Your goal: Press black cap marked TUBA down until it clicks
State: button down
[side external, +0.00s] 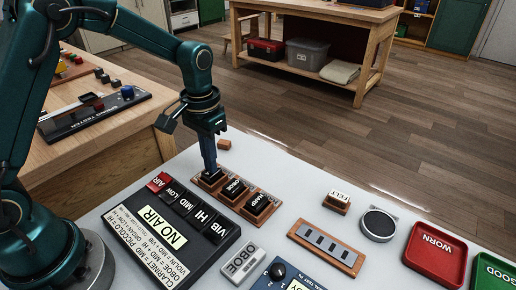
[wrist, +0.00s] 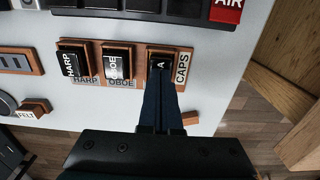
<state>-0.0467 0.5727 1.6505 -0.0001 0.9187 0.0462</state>
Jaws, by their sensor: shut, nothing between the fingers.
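A wooden rack (wrist: 182,86) marked CAPS holds three black caps in a row. The cap at its CAPS-marked end (wrist: 161,63) shows only the letter A. My fingers hide the rest of its label, so I cannot read the whole word. The OBOE cap (wrist: 117,62) and the HARP cap (wrist: 72,62) sit beside it; both show in the side external view too, OBOE (side external: 235,187) and HARP (side external: 259,205). My gripper (side external: 209,169) is shut and empty, pointing down at the A cap. Its tips (wrist: 160,82) overlap that cap; contact is unclear.
A black panel (side external: 172,238) reading NO AIR, with keys including a red AIR key (side external: 159,181), lies left of the rack. A FELT block (side external: 337,201), a round dark pad (side external: 378,224), a slotted wooden strip (side external: 325,247) and a red WORN tray (side external: 436,255) stand to the right.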

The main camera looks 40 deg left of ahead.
dwell(0.4)
jog(key=shift+r, duration=3.45)
